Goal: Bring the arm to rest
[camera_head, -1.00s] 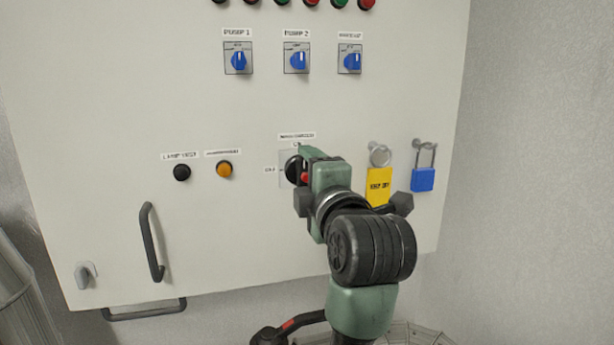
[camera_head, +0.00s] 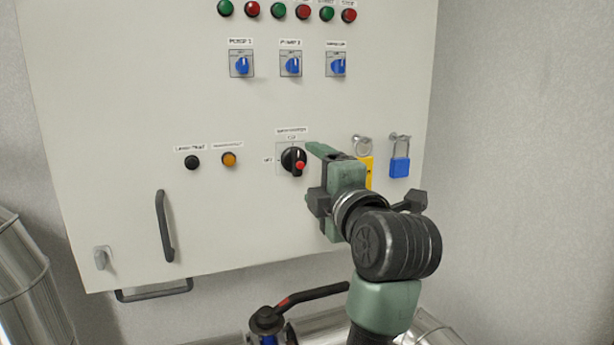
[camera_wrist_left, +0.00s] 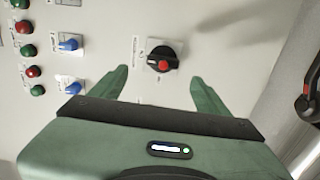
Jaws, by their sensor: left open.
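My left gripper (camera_head: 318,186) is in front of the white cabinet door in the head view, just right of a black rotary switch with a red tip (camera_head: 293,161). In the left wrist view, its two green fingers (camera_wrist_left: 157,88) are spread apart and empty. The rotary switch (camera_wrist_left: 163,59) lies beyond the gap between the fingertips, apart from them. My arm comes up from the lower right of the head view and hides part of the cabinet (camera_head: 110,110). My right gripper is not in view.
A yellow tag (camera_head: 366,170) and a blue padlock (camera_head: 399,167) hang close to the right of my gripper. A black door handle (camera_head: 165,226) stands out at the left. Metal pipes and a valve with a black lever (camera_head: 312,295) are below. Blue selector switches (camera_head: 290,65) are above.

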